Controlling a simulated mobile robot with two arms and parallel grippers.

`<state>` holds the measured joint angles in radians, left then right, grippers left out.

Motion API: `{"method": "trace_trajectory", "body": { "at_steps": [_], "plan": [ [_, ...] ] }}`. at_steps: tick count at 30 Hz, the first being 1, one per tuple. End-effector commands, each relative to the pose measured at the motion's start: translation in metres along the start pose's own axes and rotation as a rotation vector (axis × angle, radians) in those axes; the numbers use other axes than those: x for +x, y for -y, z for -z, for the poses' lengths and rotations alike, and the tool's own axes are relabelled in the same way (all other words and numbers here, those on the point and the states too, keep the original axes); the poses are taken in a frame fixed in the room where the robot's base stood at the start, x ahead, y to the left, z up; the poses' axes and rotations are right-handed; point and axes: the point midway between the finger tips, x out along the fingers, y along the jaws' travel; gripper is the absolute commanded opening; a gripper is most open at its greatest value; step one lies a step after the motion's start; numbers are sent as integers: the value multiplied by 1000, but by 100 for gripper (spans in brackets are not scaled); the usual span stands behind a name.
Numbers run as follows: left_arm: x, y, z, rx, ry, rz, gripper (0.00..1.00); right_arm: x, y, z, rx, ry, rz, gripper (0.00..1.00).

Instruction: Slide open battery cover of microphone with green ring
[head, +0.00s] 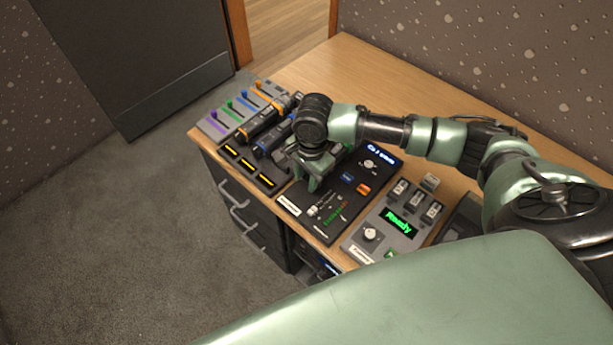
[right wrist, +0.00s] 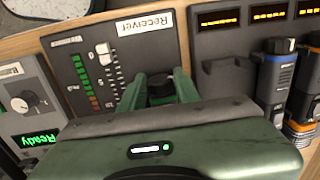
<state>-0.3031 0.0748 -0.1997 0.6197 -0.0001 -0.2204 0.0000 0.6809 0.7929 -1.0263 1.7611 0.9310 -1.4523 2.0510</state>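My right gripper (head: 312,184) points down over the left part of the receiver panel. In the right wrist view its green fingers (right wrist: 160,88) stand apart on both sides of a dark, rounded end (right wrist: 160,92), which looks like a microphone. The rest is hidden by the gripper. The blue-ringed microphone (head: 271,139) and the orange-ringed microphone (head: 259,123) lie in the rack; they also show at the right of the right wrist view. The rack's nearest holder (right wrist: 225,76) looks empty. No battery cover is visible. My left gripper is out of view.
The receiver panel (head: 322,228) has a fader, lights and buttons. To its right is a panel with a green "Ready" display (head: 398,222). Coloured faders (head: 232,112) stand at the far left. The back of the wooden desk (head: 345,70) is clear.

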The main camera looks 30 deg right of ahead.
Motion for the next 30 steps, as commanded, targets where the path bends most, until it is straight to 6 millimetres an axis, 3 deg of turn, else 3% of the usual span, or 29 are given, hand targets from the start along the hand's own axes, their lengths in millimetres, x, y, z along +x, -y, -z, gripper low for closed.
{"method": "trace_trajectory", "body": {
  "at_steps": [30],
  "plan": [
    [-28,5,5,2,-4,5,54,-2,0,-30,-1,0,1,0]
  ]
}}
